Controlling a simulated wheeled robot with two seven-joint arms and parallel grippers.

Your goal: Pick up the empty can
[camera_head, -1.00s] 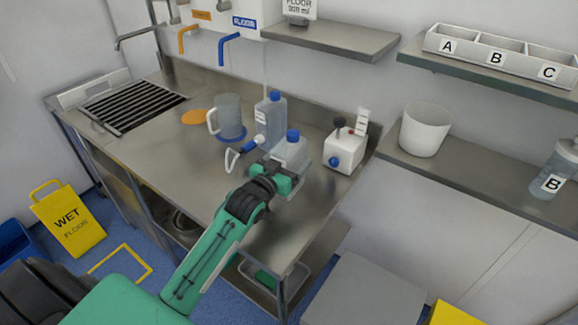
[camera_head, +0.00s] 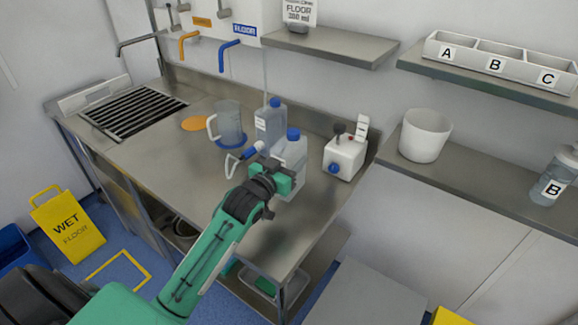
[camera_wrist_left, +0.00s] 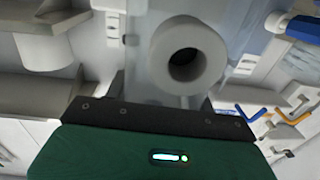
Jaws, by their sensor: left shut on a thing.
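The can (camera_head: 294,150) is a pale translucent container with a blue cap, at the right part of the steel counter in the head view. My left gripper (camera_head: 285,176) is shut on its near side and hides part of it. The can looks upright; whether its base clears the counter is hard to tell. In the left wrist view, a translucent body (camera_wrist_left: 148,60) fills the space beyond my left gripper (camera_wrist_left: 165,118), with a pale round ring around a dark hole in front. My right gripper is in neither view.
A second blue-capped container (camera_head: 270,124) stands close behind the can, with a jug (camera_head: 228,122) to its left. A white box with a blue knob (camera_head: 345,157) stands just right. The counter (camera_head: 180,165) is clear at front left. Wall shelves (camera_head: 335,42) hang above.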

